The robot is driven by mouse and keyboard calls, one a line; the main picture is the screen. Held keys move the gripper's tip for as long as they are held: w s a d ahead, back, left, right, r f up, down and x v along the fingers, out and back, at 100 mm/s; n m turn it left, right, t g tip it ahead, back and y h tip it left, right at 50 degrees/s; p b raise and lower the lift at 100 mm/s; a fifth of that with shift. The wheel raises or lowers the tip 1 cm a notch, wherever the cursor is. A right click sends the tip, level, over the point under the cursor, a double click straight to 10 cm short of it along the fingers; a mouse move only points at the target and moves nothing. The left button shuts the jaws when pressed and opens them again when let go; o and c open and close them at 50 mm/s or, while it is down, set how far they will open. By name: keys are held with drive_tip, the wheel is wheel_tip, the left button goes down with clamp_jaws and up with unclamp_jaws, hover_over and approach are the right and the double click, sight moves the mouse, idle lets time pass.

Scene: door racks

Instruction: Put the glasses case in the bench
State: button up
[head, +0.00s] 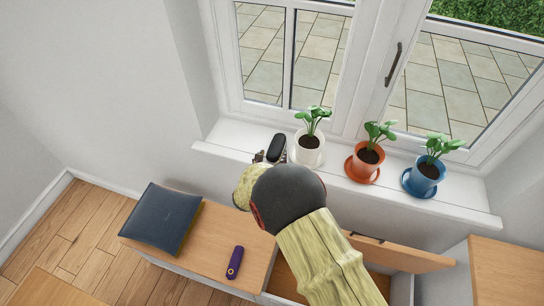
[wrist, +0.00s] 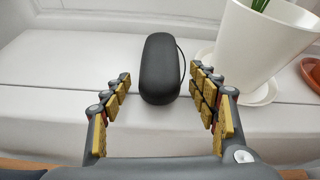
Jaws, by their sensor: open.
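The glasses case (wrist: 160,70) is a black rounded oblong lying on the white windowsill. It also shows in the head view (head: 276,148), just left of the white plant pot. My gripper (wrist: 160,100) is open, with its yellow-padded fingers on either side of the near end of the case. In the head view my gripper (head: 268,158) is mostly hidden behind my arm.
The white pot (wrist: 245,45) stands close to the right finger. An orange pot (head: 368,160) and a blue pot (head: 425,177) stand farther right on the sill. A dark cushion (head: 162,218) and a purple object (head: 235,262) lie on the bench. The sill left of the case is clear.

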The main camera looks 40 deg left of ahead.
drive_tip(key=shift+r, duration=0.25)
drive_tip(key=v, duration=1.2)
drive_tip(key=shift+f, duration=0.1)
